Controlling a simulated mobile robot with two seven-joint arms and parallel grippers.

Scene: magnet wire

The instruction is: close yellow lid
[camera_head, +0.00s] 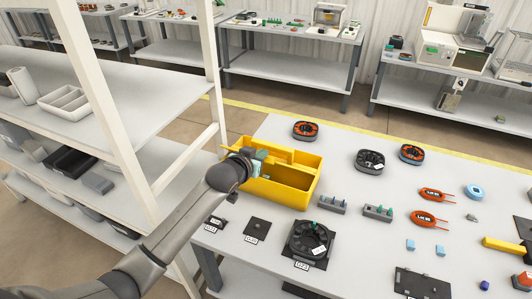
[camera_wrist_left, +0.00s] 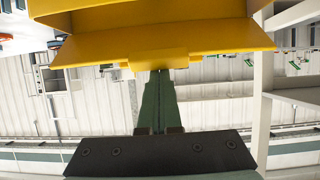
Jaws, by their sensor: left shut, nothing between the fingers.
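The yellow box (camera_head: 285,193) stands on the table near its far left edge. Its dark interior shows from above, so it is at least partly open. Yellow panels rise around the opening; the head view does not clearly show which is the lid. My left gripper (camera_head: 258,156) is at the box's left part, over or beside its upper edge, and hides some of it. In the left wrist view a yellow panel (camera_wrist_left: 165,42) with a small tab spans the top. My left gripper (camera_wrist_left: 157,75) is shut and empty, its fingertips at the tab, perhaps touching. My right gripper is out of view.
A white shelf rack (camera_head: 110,110) stands close on the left, its post near my left arm. On the table (camera_head: 380,240) lie a black fan (camera_head: 308,241), grey connector blocks (camera_head: 332,204), wire coils (camera_head: 370,161) and small parts to the right of the box.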

